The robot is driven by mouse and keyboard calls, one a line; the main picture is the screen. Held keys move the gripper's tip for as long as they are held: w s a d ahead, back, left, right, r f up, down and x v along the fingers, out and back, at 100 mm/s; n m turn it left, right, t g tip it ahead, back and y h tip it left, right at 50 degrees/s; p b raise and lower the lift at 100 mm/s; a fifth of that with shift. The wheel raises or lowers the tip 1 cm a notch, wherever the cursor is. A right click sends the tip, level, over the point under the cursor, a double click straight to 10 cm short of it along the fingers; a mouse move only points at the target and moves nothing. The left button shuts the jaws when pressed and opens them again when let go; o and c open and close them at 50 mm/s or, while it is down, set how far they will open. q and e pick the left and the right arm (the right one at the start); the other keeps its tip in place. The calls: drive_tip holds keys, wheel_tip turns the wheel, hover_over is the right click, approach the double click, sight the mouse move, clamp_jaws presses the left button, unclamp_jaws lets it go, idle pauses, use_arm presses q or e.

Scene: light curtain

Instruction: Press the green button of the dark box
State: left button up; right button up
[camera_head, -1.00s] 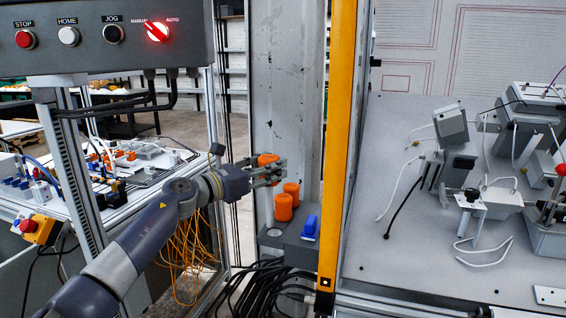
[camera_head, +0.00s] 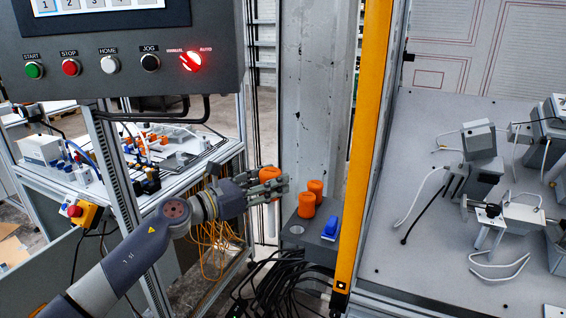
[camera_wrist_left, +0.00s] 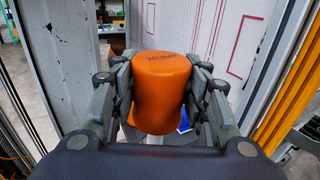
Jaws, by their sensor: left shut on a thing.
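The dark box (camera_head: 110,62) hangs at the upper left in the head view. Its green button (camera_head: 34,70), labelled START, is at the far left of a row with a red STOP, a white HOME, a black JOG and a lit red selector. My left gripper (camera_head: 274,186) is well right of and below the box. It is shut on an orange cylinder (camera_wrist_left: 163,88), which fills the space between the fingers in the left wrist view. In the head view the fingers partly cover this cylinder. My right gripper is not in view.
Two orange cylinders (camera_head: 306,205) and a blue item (camera_head: 331,228) stand on a grey block (camera_head: 290,232) right of my gripper. A yellow post (camera_head: 368,140) rises beyond. A red emergency button (camera_head: 75,211) sits at left. Dark cables hang below the block.

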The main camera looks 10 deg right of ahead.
use_arm(q)
drive_tip(key=s+p+v, duration=0.1)
drive_tip(key=p+v, duration=0.2)
drive_tip(key=v, duration=0.9)
drive_tip(key=shift+s+a+p, duration=0.3)
drive_tip(key=shift+s+a, duration=0.25)
drive_tip(key=shift+s, duration=0.05)
